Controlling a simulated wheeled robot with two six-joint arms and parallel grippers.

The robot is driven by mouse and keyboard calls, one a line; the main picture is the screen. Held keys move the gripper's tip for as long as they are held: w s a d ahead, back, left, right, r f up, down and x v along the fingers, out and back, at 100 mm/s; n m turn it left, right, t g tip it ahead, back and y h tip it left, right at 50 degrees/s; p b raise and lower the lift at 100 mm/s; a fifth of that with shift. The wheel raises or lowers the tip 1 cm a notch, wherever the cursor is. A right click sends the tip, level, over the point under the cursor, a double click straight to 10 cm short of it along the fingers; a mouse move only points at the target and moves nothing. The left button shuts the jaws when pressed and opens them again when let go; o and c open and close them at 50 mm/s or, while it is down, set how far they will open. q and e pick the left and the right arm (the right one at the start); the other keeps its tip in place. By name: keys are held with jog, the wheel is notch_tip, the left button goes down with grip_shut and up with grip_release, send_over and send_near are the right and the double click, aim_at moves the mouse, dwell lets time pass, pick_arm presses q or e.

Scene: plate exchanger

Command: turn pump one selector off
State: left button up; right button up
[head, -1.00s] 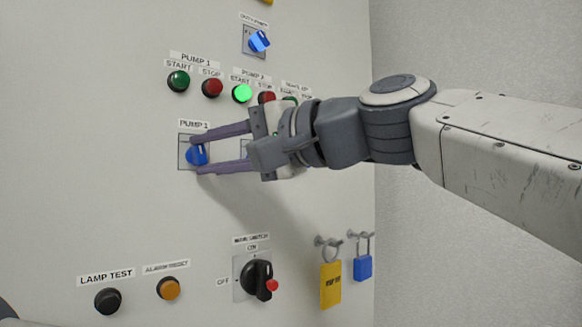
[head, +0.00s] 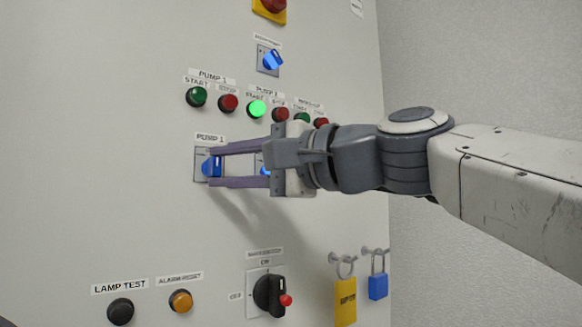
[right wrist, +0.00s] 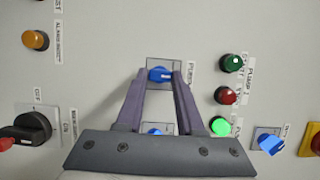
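The pump 1 selector is a small blue knob (head: 211,166) on a plate under the label "PUMP 1". In the right wrist view the knob (right wrist: 160,74) lies between the fingertips. My right gripper (head: 210,166) reaches in from the right with its two long purple fingers apart, one above and one below the knob. The fingers also show in the right wrist view (right wrist: 159,80), one on each side of the knob; whether they touch it is unclear. My left gripper is not in view.
A second blue selector (right wrist: 155,132) sits partly hidden behind my right gripper. Push buttons, including a lit green one (head: 257,109), run above. A black main switch (head: 268,293) and yellow (head: 345,303) and blue padlocks (head: 378,287) are below.

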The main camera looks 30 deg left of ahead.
jog(key=o, duration=0.3)
jog(key=shift+d, duration=0.1)
jog(key=d+b, duration=0.4)
jog(key=d, duration=0.6)
jog(key=shift+d, duration=0.15)
